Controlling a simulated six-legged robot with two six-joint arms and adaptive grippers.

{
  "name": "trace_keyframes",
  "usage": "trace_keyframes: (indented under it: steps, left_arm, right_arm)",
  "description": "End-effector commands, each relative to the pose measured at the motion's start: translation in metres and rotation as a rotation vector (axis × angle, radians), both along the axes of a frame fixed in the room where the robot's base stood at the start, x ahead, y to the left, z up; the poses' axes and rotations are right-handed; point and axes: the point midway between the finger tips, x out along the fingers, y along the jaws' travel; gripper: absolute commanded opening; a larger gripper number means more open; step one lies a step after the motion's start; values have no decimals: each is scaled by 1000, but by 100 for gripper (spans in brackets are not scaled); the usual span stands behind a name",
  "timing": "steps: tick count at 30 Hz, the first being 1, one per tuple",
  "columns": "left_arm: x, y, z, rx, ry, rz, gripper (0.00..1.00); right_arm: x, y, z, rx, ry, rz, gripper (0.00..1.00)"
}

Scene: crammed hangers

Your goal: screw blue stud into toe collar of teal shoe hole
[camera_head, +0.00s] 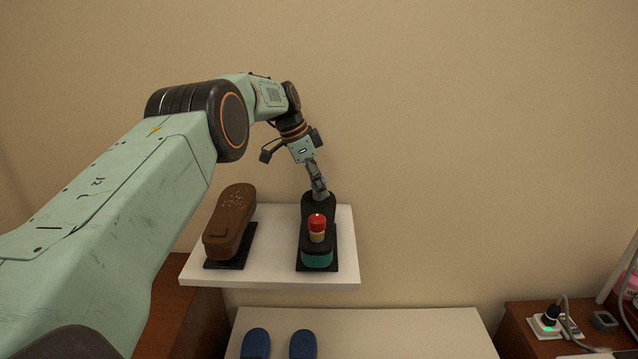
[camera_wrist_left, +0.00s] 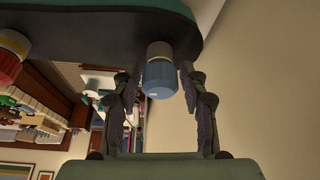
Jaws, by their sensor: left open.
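The teal shoe (camera_head: 317,259) lies sole up on a dark stand on the white shelf, its dark sole (camera_head: 318,204) facing up. A red stud (camera_head: 317,222) stands upright on a cream collar at its near end; it also shows in the left wrist view (camera_wrist_left: 9,62). The blue stud (camera_wrist_left: 160,78) stands in a pale collar (camera_wrist_left: 158,50) at the far end of the sole, in line with it. My left gripper (camera_head: 320,193) is open, one finger each side of the blue stud; gaps show beside it. My right gripper is out of view.
A brown shoe (camera_head: 231,224) sits sole up on the left of the white shelf (camera_head: 345,272). Two blue rounded objects (camera_head: 256,344) (camera_head: 303,344) are on the lower pale surface. A wall stands close behind the shelf. A power strip (camera_head: 545,326) is at the right.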

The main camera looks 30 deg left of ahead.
Motion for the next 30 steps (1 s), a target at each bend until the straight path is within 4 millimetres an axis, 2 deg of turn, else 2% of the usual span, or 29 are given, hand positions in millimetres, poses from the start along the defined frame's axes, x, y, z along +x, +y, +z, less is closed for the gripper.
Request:
trace_keyframes:
  steps: [5, 19, 24, 30]
  left_arm:
    - [-1, -1, 2, -2, -1, 109, 43]
    - [0, 0, 1, 0, 0, 549, 43]
    - [0, 0, 1, 0, -2, 617, 43]
    - [0, 0, 1, 0, -1, 620, 43]
  right_arm:
    - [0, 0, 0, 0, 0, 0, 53]
    - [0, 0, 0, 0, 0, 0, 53]
    - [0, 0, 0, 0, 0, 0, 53]
    - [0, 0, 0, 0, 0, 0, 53]
